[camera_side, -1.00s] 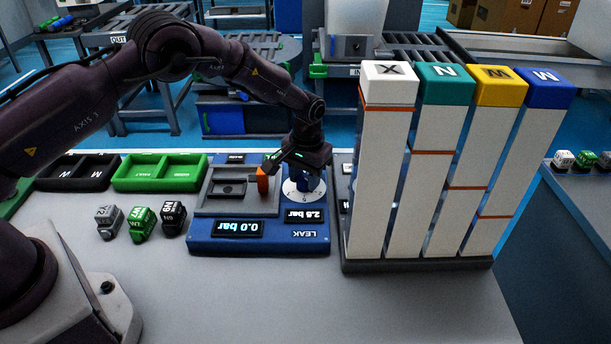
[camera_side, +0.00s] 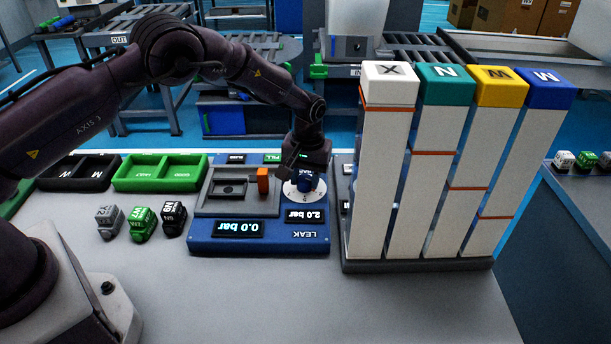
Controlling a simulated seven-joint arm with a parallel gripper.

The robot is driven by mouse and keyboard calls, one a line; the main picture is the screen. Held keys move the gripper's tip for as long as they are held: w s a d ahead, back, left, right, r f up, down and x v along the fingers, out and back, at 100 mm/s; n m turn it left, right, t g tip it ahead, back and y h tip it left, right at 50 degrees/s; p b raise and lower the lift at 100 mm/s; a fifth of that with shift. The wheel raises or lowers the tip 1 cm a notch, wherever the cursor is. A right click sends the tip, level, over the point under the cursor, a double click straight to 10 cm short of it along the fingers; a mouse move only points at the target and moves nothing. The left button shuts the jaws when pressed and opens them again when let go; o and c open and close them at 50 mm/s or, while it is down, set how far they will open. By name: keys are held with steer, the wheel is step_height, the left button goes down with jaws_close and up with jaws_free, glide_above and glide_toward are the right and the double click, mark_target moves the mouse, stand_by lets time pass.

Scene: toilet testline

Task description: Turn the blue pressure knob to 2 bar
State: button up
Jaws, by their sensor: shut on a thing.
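The blue pressure knob (camera_side: 306,183) stands on a white dial on the right part of the blue leak-test station (camera_side: 265,246). My gripper (camera_side: 306,172) is over the knob from above and shut on it; its fingers are small and partly hidden in this view. The small display (camera_side: 305,216) below the dial reads 2.0 bar. The larger display (camera_side: 236,229) at the front left reads 0.0 bar.
An orange lever (camera_side: 263,181) stands just left of the knob. Tall white columns (camera_side: 383,180) with coloured lettered caps rise close on the right. Several small blocks (camera_side: 143,223) lie left of the station, before a green tray (camera_side: 160,173). The front table is clear.

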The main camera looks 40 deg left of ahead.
mark_target(308, 178)
steer(key=o, duration=0.9)
steer(key=shift+r, duration=0.1)
steer(key=r, duration=1.2)
steer(key=shift+w+d+r, duration=0.15)
steer(key=shift+d+r, duration=0.05)
steer(key=shift+r, duration=0.2)
steer(key=s+r+m+t, duration=0.2)
steer(key=s+r, duration=0.4)
steer(key=s, duration=0.5)
steer(key=s+a+r+m+t, duration=0.1)
steer(key=s+r+m+t, duration=0.1)
steer(key=s+r, duration=0.4)
steer(key=s+a+r+m+t, duration=0.1)
steer(key=s+r, duration=0.5)
steer(key=s, duration=1)
steer(key=shift+s+a+m+t, duration=0.1)
steer(key=shift+a+m+t, duration=0.1)
steer(key=shift+m+t, duration=0.3)
